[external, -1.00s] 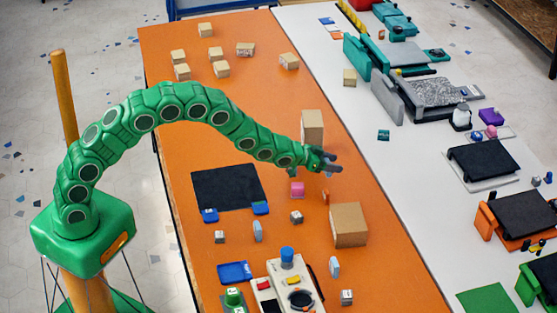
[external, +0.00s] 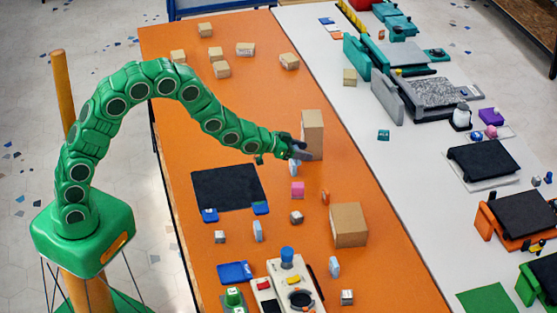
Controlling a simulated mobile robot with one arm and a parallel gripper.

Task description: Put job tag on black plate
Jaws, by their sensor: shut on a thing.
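My gripper (external: 302,153) is over the orange table, in front of the tall cardboard box. It is shut on a small pale bluish-white piece (external: 294,168), which shows just below the fingers; this looks like the job tag, though it is too small to read. A flat black plate (external: 228,187) lies on the orange table, to the left of and nearer than my gripper. Its surface is bare, with blue pieces (external: 210,215) at its front corners. The held piece is apart from it. Other black plates sit on the printers at right, one on a white base (external: 482,160).
A tall cardboard box (external: 313,133) stands right by my gripper. A pink block (external: 297,189), a grey cube (external: 296,217) and a wide box (external: 349,225) stand nearby. Small boxes (external: 246,49) are at the back. A control panel (external: 285,285) is at the front.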

